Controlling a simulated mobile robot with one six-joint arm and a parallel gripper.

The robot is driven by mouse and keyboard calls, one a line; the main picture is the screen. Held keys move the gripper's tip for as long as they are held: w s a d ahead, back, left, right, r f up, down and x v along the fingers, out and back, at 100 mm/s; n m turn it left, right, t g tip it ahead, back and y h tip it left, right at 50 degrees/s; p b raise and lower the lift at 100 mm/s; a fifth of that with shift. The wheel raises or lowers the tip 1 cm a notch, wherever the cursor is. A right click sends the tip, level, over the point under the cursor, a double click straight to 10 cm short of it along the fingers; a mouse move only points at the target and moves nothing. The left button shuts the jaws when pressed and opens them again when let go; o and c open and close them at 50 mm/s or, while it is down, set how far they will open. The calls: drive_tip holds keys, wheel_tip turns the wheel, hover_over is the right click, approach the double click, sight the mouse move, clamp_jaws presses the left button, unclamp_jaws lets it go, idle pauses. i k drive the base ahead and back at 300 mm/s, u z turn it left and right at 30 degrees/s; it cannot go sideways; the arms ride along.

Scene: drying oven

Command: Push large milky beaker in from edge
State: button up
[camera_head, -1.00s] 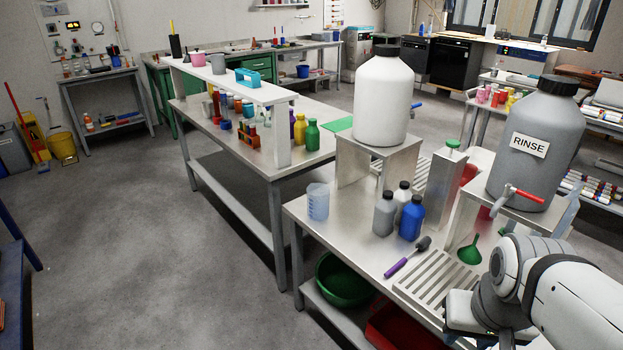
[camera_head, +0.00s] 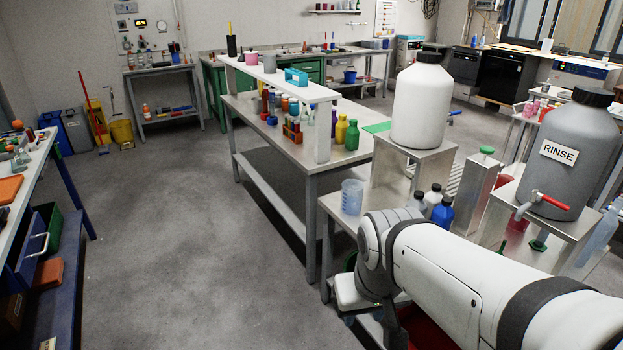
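The milky beaker (camera_head: 352,196) is translucent and pale blue-white. It stands upright on the steel bench (camera_head: 328,203), close to the bench's left corner and edge. My arm reaches in from the lower right, and its end is in front of the bench, below the beaker in the picture and apart from it. My gripper (camera_head: 350,315) shows only in small part under the white wrist block; its fingertips are hidden, so I cannot see whether it is open or holds anything.
Grey, white and blue bottles (camera_head: 440,209) stand right of the beaker, partly behind my arm. A big white bottle (camera_head: 420,105) sits on a metal stand (camera_head: 415,168) behind. A grey RINSE carboy (camera_head: 570,150) is at the right. Open floor lies left of the bench.

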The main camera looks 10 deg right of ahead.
sight(352, 189)
drive_tip(key=u, duration=0.15)
drive_tip(key=k, duration=0.45)
drive_tip(key=z, duration=0.55)
drive_tip(key=i, duration=0.5)
drive_tip(key=u, duration=0.1)
drive_tip(key=k, duration=1.15)
drive_tip(key=u, duration=0.5)
drive_tip(key=i, duration=0.65)
drive_tip(key=u, duration=0.4)
drive_tip(key=i, duration=1.55)
drive_tip(key=z, duration=0.6)
drive_tip(key=i, duration=0.8)
drive_tip(key=z, duration=0.55)
